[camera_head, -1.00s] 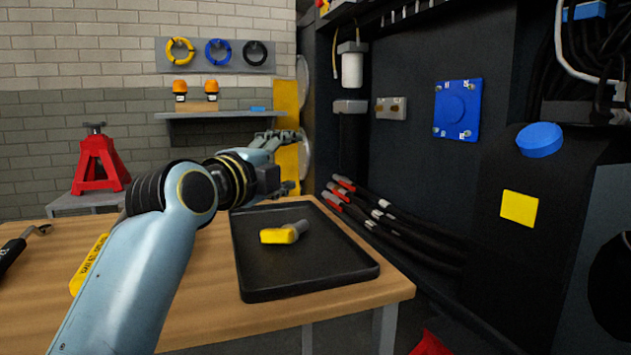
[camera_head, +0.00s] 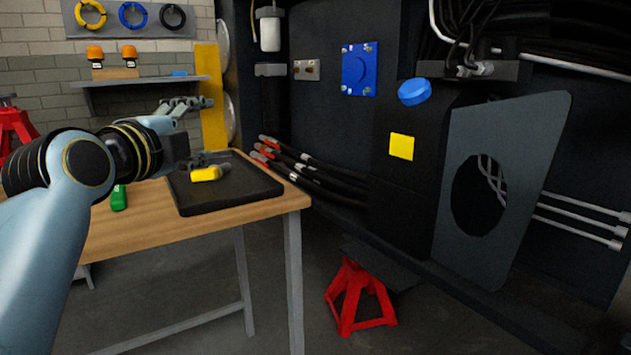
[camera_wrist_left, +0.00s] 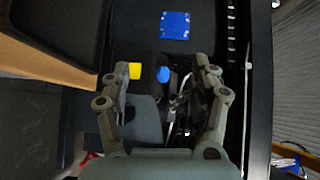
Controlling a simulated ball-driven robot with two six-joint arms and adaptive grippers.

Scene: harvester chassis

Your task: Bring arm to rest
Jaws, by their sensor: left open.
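My left arm comes in from the left in the head view, raised over the workbench. Its gripper (camera_head: 208,130) points away from me, above the far part of the black tray and in front of the yellow panel. In the left wrist view the two fingers (camera_wrist_left: 161,75) stand wide apart with nothing between them close by. The blue cap and yellow square of the chassis show beyond the fingers there. My right arm and gripper are not in view.
The black tray (camera_head: 240,193) on the wooden bench (camera_head: 150,222) holds a yellow-and-grey piece (camera_head: 206,173). A green item (camera_head: 118,198) lies left of it. The dark chassis (camera_head: 290,110) stands right of the bench. A red stand (camera_head: 357,295) is on the open floor.

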